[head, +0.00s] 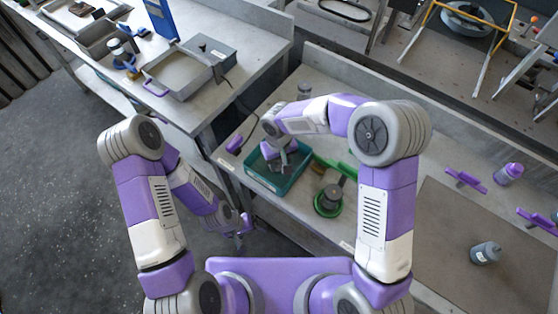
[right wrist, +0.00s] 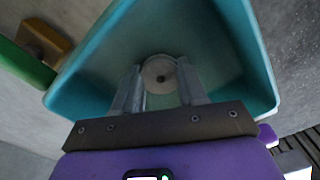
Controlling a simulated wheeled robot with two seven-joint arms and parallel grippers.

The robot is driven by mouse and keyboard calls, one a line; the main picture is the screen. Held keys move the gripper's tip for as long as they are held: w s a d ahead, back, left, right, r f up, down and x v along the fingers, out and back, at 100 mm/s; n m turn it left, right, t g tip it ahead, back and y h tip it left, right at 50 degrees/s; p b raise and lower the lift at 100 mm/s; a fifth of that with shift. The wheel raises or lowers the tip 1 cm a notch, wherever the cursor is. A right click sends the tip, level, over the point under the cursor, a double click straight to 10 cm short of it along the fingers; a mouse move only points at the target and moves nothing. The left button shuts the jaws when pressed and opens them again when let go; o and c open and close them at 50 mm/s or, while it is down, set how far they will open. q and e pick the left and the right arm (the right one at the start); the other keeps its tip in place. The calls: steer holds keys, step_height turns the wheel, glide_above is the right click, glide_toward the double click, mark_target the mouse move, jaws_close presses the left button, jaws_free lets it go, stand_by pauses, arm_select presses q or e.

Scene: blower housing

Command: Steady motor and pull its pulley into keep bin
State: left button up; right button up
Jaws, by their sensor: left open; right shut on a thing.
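The teal keep bin (head: 291,184) stands near the left end of the bench. My right gripper (head: 275,157) reaches down into it. In the right wrist view my right gripper (right wrist: 160,88) is shut on the pulley (right wrist: 158,68), a small grey disc with a centre hole, between the teal walls (right wrist: 90,60). Whether the pulley touches the bin floor is unclear. A grey, motor-like body (head: 332,194) stands upright on a round green base (head: 328,211), just right of the bin. My left gripper (head: 245,224) is open and empty, low in front of the bench edge, apart from the motor.
A green bar and brown block (head: 319,167) lie beside the bin. A grey canister (head: 485,252) stands on a dark mat (head: 450,225) at right, near purple clamps (head: 466,180) and a purple-topped bottle (head: 509,174). Another table at left holds a grey tray (head: 180,75).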

steer(key=o, duration=1.2)
steer(key=shift+c, duration=0.2)
steer(key=shift+r+p, duration=0.3)
steer(key=shift+r, duration=0.05)
step_height(320, 180, up, 12)
steer(key=p, duration=0.2)
steer(key=shift+f, duration=0.2)
steer(key=shift+r+p, duration=0.1)
steer(key=shift+p, duration=0.25)
